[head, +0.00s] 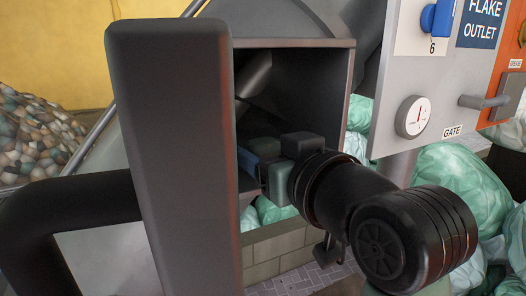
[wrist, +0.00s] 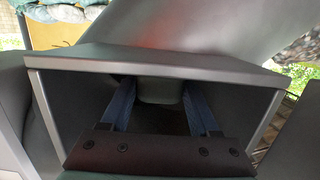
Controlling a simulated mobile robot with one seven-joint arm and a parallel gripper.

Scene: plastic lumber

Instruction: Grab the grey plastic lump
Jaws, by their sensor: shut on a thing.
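My gripper (head: 248,162) reaches into the dark opening of a grey metal chute (head: 295,43). In the wrist view its two blue fingers (wrist: 160,100) stand apart, with the grey plastic lump (wrist: 161,88) between them. The gripper is shut on the lump. Only part of the lump shows in the wrist view, smooth and rounded below. In the head view I cannot make the lump out; the chute's shadow and my gripper's body hide that area.
The chute's walls and top edge (wrist: 165,62) enclose my gripper closely. A control panel (head: 437,75) with a gauge (head: 413,117) and a gate handle (head: 485,102) stands at right. Green plastic bags (head: 458,178) lie below. A mixed pile (head: 35,135) is at far left.

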